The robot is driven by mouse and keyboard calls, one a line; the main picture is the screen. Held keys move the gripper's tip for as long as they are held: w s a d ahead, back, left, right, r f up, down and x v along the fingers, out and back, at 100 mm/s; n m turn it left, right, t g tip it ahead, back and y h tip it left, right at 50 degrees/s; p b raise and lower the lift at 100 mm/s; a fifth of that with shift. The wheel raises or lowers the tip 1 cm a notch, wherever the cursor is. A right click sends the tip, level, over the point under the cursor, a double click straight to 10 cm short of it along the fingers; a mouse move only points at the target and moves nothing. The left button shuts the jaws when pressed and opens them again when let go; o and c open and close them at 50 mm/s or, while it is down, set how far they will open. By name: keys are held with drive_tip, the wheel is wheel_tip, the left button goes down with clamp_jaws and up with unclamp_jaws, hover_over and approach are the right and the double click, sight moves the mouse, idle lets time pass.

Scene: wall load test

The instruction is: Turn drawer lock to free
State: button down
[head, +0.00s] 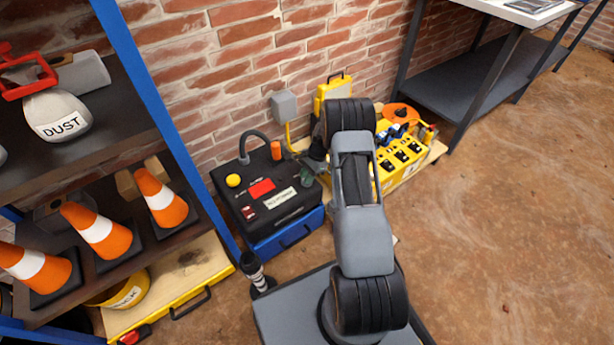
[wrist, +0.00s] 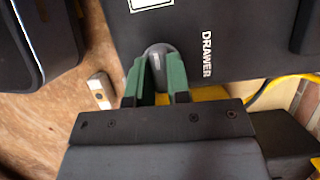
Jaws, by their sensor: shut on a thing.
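The drawer lock shows in the wrist view as a grey rounded knob (wrist: 157,49) with a pale line mark, on a dark panel (wrist: 235,30) beside the word DRAWER. My gripper (wrist: 158,78) has its green fingers shut on both sides of the knob. In the head view my arm reaches to the right side of a black-topped unit (head: 240,205) with a blue drawer (head: 285,240) at its base. The drawer looks closed. There the knob is hidden or too small to make out, and my gripper (head: 308,172) is partly hidden.
The unit's top carries a yellow button (head: 233,180), a red panel (head: 262,188) and an orange cylinder (head: 276,150). A yellow box with switches (head: 400,158) stands at right. A shelf with several traffic cones (head: 98,232) is at left. Open floor (head: 510,220) lies at right.

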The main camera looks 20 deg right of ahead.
drive_tip(key=m+t+p, duration=0.1)
drive_tip(key=m+p, duration=0.1)
drive_tip(key=m, duration=0.1)
drive_tip(key=shift+s+r+m+p, duration=0.1)
drive_tip(key=shift+r+m+p, duration=0.05)
drive_tip(key=shift+m+p, duration=0.25)
drive_tip(key=m+t, duration=0.1)
drive_tip(key=m, duration=0.1)
drive_tip(key=m+t+p, duration=0.1)
drive_tip(key=m, duration=0.1)
drive_tip(key=shift+s+m+h, duration=0.1)
drive_tip(key=shift+m+h, duration=0.2)
drive_tip(key=shift+h, duration=0.1)
drive_tip(key=m+t+h, duration=0.1)
drive_tip(key=m, duration=0.3)
drive_tip(key=shift+f, duration=0.2)
drive_tip(key=m+h+b, duration=0.1)
drive_tip(key=m, duration=0.1)
drive_tip(key=m+t, duration=0.1)
drive_tip(key=m, duration=0.2)
drive_tip(key=shift+a+h+b, duration=0.1)
drive_tip(key=shift+h+b, duration=0.3)
drive_tip(key=shift+m, duration=0.3)
drive_tip(key=c, duration=1.1)
unclamp_jaws()
drive_tip(key=shift+r, duration=0.1)
